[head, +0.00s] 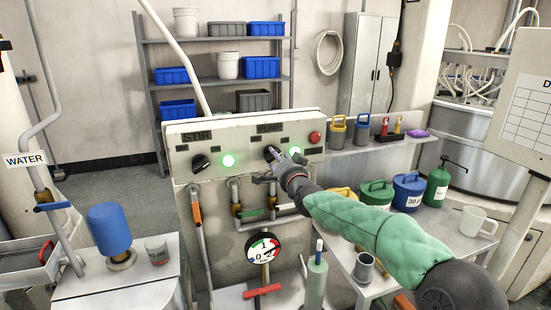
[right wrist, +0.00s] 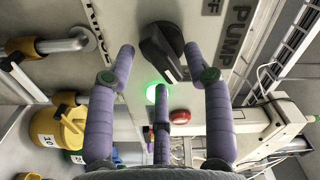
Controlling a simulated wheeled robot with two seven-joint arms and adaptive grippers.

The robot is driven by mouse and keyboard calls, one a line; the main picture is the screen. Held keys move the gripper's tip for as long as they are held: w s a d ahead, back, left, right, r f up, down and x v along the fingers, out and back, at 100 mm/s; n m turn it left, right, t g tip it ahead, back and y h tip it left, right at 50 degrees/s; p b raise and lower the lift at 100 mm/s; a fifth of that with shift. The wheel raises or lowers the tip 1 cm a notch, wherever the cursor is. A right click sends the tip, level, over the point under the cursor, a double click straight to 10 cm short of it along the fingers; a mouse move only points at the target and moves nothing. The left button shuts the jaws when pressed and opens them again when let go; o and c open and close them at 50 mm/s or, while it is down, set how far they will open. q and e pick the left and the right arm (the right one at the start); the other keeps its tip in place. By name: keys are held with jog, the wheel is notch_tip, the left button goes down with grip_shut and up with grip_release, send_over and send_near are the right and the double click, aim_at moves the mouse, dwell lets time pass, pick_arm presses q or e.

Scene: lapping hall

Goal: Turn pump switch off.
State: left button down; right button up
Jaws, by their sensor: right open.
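The pump switch (right wrist: 162,48) is a black rotary knob on the pale control panel (head: 245,127), next to the word PUMP in the right wrist view. A lit green lamp (right wrist: 152,93) sits beside it; the lamp also shows in the head view (head: 295,152). My right gripper (right wrist: 160,56) is open in front of the panel, with its purple fingers on either side of the knob. I cannot tell whether they touch it. In the head view the gripper (head: 277,163) partly covers the knob. My left gripper is not in view.
The STIR knob (head: 200,163) and its lit green lamp (head: 228,160) are on the panel's left. A red button (head: 315,137) is at its right end. Pipes with valves and a pressure gauge (head: 264,247) sit below. Lidded tubs (head: 376,193) stand on the right bench.

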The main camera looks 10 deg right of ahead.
jog(key=shift+w+a, duration=0.1)
jog(key=shift+w, duration=1.25)
grip_shut()
